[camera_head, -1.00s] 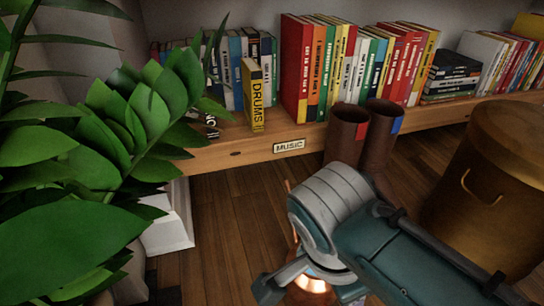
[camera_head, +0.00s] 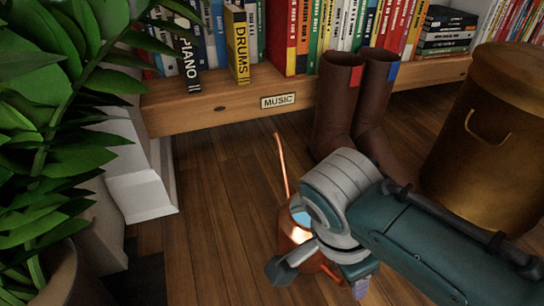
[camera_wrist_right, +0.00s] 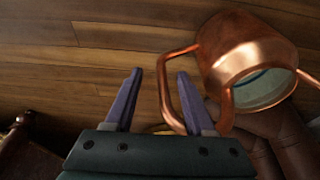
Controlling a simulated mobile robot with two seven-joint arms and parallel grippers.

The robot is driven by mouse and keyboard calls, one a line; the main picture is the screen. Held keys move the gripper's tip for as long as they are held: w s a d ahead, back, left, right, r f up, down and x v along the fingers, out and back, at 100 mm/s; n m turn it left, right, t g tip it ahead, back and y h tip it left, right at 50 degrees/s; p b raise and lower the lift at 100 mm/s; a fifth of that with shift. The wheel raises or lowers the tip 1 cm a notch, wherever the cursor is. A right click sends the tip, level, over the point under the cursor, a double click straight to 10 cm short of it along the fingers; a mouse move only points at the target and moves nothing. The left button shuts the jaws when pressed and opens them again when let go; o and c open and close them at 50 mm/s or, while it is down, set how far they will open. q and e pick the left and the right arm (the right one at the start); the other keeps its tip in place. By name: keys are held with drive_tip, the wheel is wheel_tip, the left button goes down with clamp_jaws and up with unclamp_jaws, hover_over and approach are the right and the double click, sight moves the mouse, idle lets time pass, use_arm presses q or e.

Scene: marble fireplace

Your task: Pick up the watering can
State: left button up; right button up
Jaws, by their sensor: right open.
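The copper watering can (camera_head: 297,235) stands on the wooden floor in the head view, partly hidden behind my right wrist. Its thin spout (camera_head: 282,165) points up. In the right wrist view the can's shiny body (camera_wrist_right: 240,50) is at the upper right, with its opening facing the lower right. Its angular handle (camera_wrist_right: 163,85) shows between the two fingers of my right gripper (camera_wrist_right: 160,74). The gripper is open, and the right finger overlaps the handle loop. I cannot tell whether the handle is fully between the fingers in depth. My left gripper is not in view.
Brown boots (camera_head: 338,105) stand behind the can, before a low bookshelf (camera_head: 215,108). A brass bin (camera_head: 490,130) is at the right. A leafy plant (camera_head: 60,130) and white plinth (camera_head: 140,195) are at the left. Floor left of the can is clear.

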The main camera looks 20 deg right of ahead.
drive_tip(key=shift+w+r, duration=0.15)
drive_tip(key=shift+c, duration=0.8)
clamp_jaws()
